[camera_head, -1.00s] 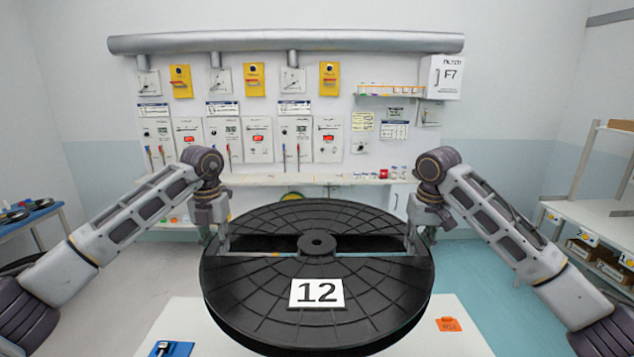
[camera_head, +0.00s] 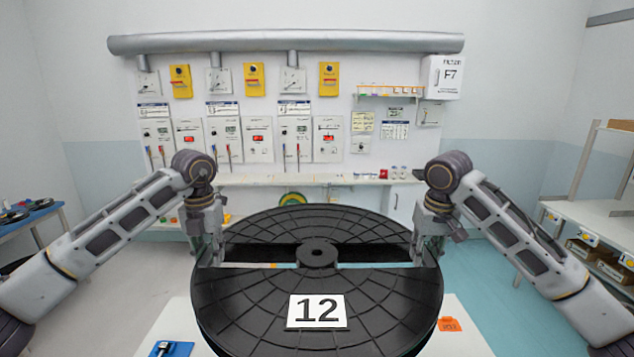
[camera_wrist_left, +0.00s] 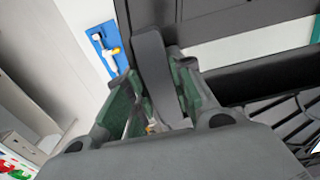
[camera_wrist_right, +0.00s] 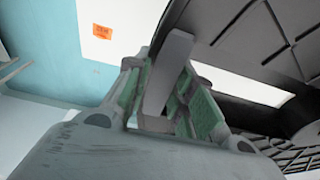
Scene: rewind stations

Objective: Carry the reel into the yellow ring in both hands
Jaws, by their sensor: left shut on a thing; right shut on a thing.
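The reel (camera_head: 260,300) is a large black ribbed disc with a white "12" label (camera_head: 316,311) and a central hub. It lies roughly level in front of me, over a white table. My left gripper (camera_head: 213,255) is shut on its left side at the cross slot. My right gripper (camera_head: 420,251) is shut on its right side, opposite. The left wrist view shows the left fingers (camera_wrist_left: 156,92) around a grey bar, and the right wrist view shows the right fingers (camera_wrist_right: 168,90) likewise. A yellow-green curved shape (camera_head: 292,197) shows behind the reel, mostly hidden; I cannot tell whether it is the yellow ring.
The white table (camera_head: 455,335) carries an orange card (camera_head: 449,324) and a blue pad (camera_head: 171,349). A wall panel with a narrow shelf (camera_head: 250,181) stands behind. A blue table (camera_head: 30,225) is at left and a shelving rack (camera_head: 600,215) at right. Pale floor lies between.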

